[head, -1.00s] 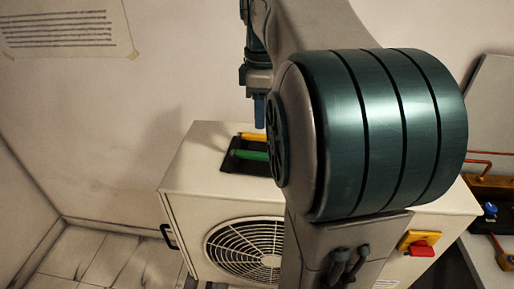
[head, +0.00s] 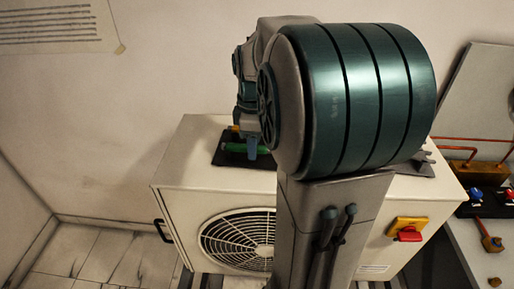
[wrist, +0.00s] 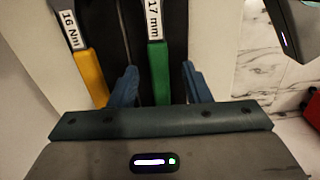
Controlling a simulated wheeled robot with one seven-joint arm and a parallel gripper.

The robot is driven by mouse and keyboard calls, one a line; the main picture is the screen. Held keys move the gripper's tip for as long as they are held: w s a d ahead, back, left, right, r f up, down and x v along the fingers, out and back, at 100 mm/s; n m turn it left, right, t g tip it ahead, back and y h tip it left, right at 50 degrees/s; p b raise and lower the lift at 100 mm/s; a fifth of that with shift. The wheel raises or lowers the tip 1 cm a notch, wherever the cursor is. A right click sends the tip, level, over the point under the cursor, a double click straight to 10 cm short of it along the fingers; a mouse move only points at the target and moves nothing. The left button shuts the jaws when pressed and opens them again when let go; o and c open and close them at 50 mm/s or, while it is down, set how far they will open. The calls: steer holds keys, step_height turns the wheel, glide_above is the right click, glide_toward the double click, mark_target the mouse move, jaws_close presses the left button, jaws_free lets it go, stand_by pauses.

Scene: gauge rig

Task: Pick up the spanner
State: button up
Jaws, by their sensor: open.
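The spanner appears to be the green-handled tool (head: 234,147) with a "17 mm" label; its green handle (wrist: 158,72) lies between my open fingers in the wrist view. A yellow-handled tool (wrist: 88,75) labelled "16 Nm" lies to its left, outside the fingers. Both lie on a black mat (head: 230,160) on top of the cream fan unit. My gripper (wrist: 160,84) is open, with one blue finger on each side of the green handle. In the head view my gripper (head: 251,147) is low over the mat, partly hidden by my arm. Contact with the handle cannot be told.
A bench (head: 470,238) with copper pipes and blue-knobbed valves stands at the right. The wall is behind the unit. A grey item (head: 418,165) lies at the unit's right.

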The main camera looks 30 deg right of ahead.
jaws_close()
steer(key=shift+r, duration=0.55)
steer(key=r, duration=0.2)
steer(key=d+r+b, duration=0.1)
steer(key=shift+s+d+r, duration=0.1)
steer(key=shift+s+r, duration=0.05)
steer(key=shift+r, duration=0.2)
steer(key=s+d+r, duration=0.2)
steer(key=d+r, duration=0.4)
steer(key=d, duration=0.4)
steer(key=shift+s+r+b, duration=0.15)
steer(key=shift+s+b, duration=0.25)
steer(key=shift+b, duration=0.05)
